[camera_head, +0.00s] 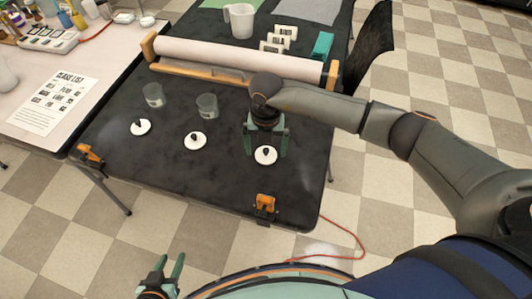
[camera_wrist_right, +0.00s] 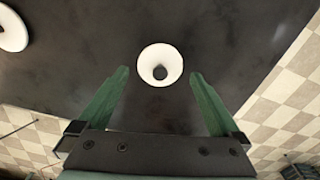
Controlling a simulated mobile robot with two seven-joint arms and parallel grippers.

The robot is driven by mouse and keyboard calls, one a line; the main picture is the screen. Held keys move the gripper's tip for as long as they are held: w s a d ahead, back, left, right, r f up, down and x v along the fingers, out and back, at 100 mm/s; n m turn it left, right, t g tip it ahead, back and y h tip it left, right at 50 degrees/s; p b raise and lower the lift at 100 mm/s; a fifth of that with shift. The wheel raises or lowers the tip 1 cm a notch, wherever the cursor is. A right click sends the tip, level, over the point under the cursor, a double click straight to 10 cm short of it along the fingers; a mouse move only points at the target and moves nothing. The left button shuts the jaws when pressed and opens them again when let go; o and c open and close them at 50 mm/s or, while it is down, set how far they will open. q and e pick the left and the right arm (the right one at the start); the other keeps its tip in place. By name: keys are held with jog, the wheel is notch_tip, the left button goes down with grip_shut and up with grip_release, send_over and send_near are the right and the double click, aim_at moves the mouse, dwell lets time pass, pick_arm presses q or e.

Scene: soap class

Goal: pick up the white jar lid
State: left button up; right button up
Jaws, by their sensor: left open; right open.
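Three white jar lids with dark knobs lie on the black table: a left lid (camera_head: 134,130), a middle lid (camera_head: 188,141) and a right lid (camera_head: 259,158). My right gripper (camera_head: 266,151) is open, pointing down over the right lid. In the right wrist view, that lid (camera_wrist_right: 148,57) lies around the gap between the open fingertips (camera_wrist_right: 159,73), just ahead of them, its knob facing the camera. No contact is visible. My left gripper (camera_head: 170,260) is open and empty at the bottom, away from the table.
Two clear jars, one at left (camera_head: 153,96) and one in the middle (camera_head: 207,106), stand behind the lids. A paper roll (camera_head: 220,57) spans the table's back. Orange clamps (camera_head: 265,205) sit on the front edge. The front middle is clear.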

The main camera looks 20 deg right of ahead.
jog(key=shift+f, duration=0.8)
jog(key=shift+c, duration=0.4)
jog(key=c, duration=1.2)
jog(key=shift+o, duration=0.2)
jog(key=shift+r, duration=0.1)
